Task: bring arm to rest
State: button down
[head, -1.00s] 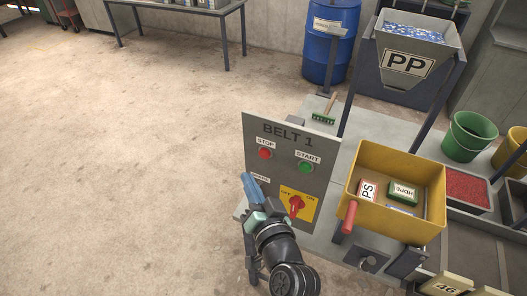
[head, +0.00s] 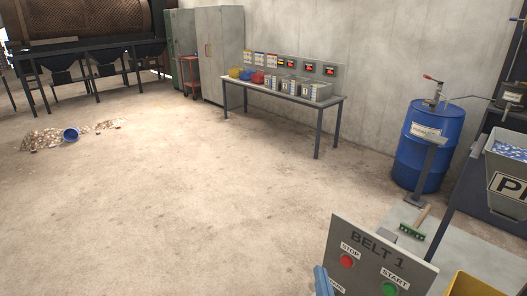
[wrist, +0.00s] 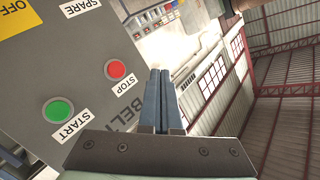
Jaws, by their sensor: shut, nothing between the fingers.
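My gripper (wrist: 160,100) shows in the wrist view with its two blue fingers shut together and nothing between them. In the head view only the tip of my gripper (head: 321,281) shows at the bottom edge, by the left side of the BELT 1 panel. The grey BELT 1 panel (head: 376,231) has a red STOP button (head: 347,262) and a green START button (head: 390,289). In the wrist view the panel (wrist: 40,70) lies to the left of the fingers, with the STOP button (wrist: 116,70) nearest them. The rest of my arm is out of the head view.
A blue drum (head: 428,150) and a PP hopper (head: 506,185) stand at the right. A green brush (head: 412,232) lies behind the panel. A table with bins (head: 285,93) stands at the wall. A tipped blue bucket (head: 71,134) lies by spilled material. The middle floor is clear.

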jog(key=w+a+r+n+t+y+b, duration=0.1)
jog(key=a+r+n+t, duration=0.2)
jog(key=r, duration=0.9)
jog(key=w+a+r+n+t, duration=0.15)
jog(key=a+r, duration=0.35)
jog(key=r, duration=0.7)
jog(key=s+a+r+n+t, duration=0.1)
jog(key=s+a+r+t, duration=0.2)
jog(key=s+r, duration=0.4)
jog(key=s+a+r+n+t, duration=0.2)
jog(key=s+r, duration=0.4)
jog(key=r, duration=0.9)
jog(key=shift+s+a+r+t+y+b, duration=0.2)
jog(key=shift+s+a+t+y+b, duration=0.3)
jog(key=shift+a, duration=0.35)
jog(key=shift+n, duration=0.25)
